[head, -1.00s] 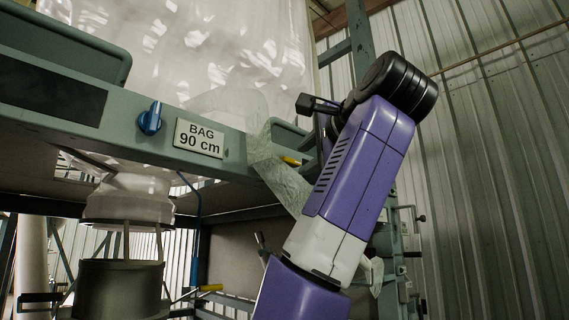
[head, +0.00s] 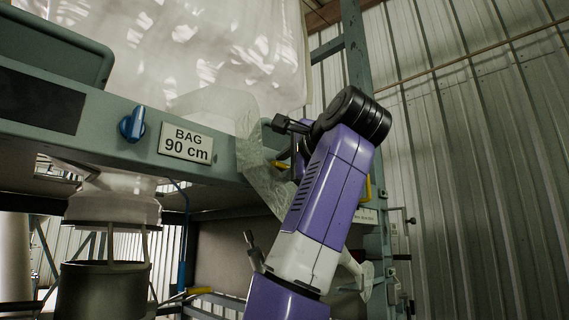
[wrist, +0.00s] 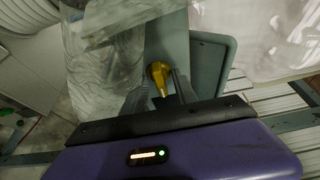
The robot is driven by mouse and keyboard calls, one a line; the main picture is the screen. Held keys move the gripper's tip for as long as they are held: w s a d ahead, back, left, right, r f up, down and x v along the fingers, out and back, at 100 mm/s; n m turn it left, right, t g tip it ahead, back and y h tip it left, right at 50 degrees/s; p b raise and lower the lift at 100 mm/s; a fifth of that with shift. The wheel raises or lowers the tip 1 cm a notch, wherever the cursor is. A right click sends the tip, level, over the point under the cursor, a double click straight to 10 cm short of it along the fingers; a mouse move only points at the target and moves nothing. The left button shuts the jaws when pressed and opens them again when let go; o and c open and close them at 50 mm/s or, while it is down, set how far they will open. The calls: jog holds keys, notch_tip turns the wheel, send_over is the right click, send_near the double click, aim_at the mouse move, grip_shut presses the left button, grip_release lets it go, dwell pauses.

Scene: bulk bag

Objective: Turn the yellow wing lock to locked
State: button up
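The yellow wing lock (wrist: 160,74) shows in the wrist view on a grey-green frame face, its wing pointing toward my gripper. My gripper (wrist: 161,95) has one finger on each side of the wing, with a gap between them; I see no clear contact. In the head view a small yellow piece (head: 282,165) shows at the right end of the frame beam, left of my purple arm; it looks like the same lock. The fingers are mostly hidden there behind my arm and clear plastic film.
A blue knob (head: 132,124) and a "BAG 90 cm" sign (head: 186,144) are on the frame beam (head: 225,160). The white bulk bag (head: 200,50) hangs above. Clear film (head: 262,175) hangs close beside my gripper. A corrugated wall (head: 480,150) stands at right.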

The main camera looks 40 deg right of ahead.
grip_shut()
jog(key=shift+f+n+b, duration=0.15)
jog(key=shift+n+b, duration=0.15)
jog(key=shift+f+n+t+b, duration=0.15)
jog(key=shift+n+t+b, duration=0.25)
jog(key=shift+n+b, duration=0.35)
jog(key=n+t+b, duration=0.1)
jog(key=n, duration=0.1)
jog(key=n+t+b, duration=0.1)
jog(key=n, duration=0.2)
jog(key=shift+d+f+b, duration=0.1)
jog(key=shift+f+b, duration=0.05)
jog(key=shift+b, duration=0.2)
jog(key=n+t+y+b, duration=0.1)
jog(key=n, duration=0.2)
jog(key=n+t+y+b, duration=0.1)
jog(key=n+y, duration=0.1)
jog(key=n, duration=0.2)
jog(key=shift+d, duration=0.1)
jog(key=n+y, duration=0.2)
jog(key=n, duration=0.2)
jog(key=n+y, duration=0.1)
jog(key=n, duration=0.3)
jog(key=shift+d+t+y, duration=0.1)
jog(key=shift+t+y, duration=0.3)
jog(key=shift+n, duration=0.35)
